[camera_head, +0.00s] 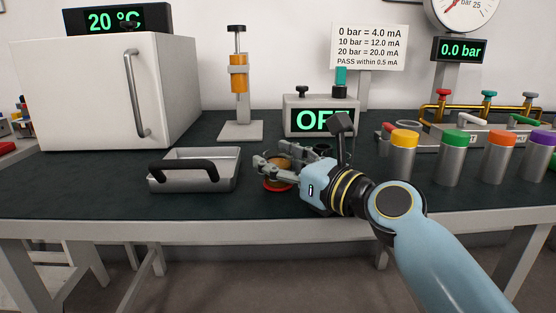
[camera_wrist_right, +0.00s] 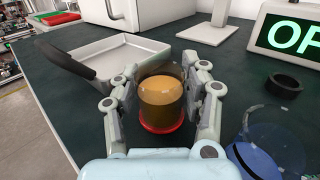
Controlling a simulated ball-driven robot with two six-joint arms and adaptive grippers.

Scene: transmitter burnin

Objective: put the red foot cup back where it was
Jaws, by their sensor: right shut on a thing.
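The red foot cup (camera_wrist_right: 160,103) is a clear cup with amber-brown contents and a red foot. In the wrist view it stands upright between the fingers of my right gripper (camera_wrist_right: 163,100), which is shut on it. In the head view my right gripper (camera_head: 272,168) hides part of the cup, and its red foot (camera_head: 277,186) shows below the fingers, at or just above the dark bench top. I cannot tell whether it touches the bench. My left gripper is not in view.
A grey tray (camera_head: 222,176) with a black handle lies left of the cup. A black ring (camera_wrist_right: 283,85) and a clear cup with a blue foot (camera_wrist_right: 258,160) are to the right. A white oven (camera_head: 85,90), an orange dispenser stand (camera_head: 239,80) and the meter (camera_head: 320,118) stand behind.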

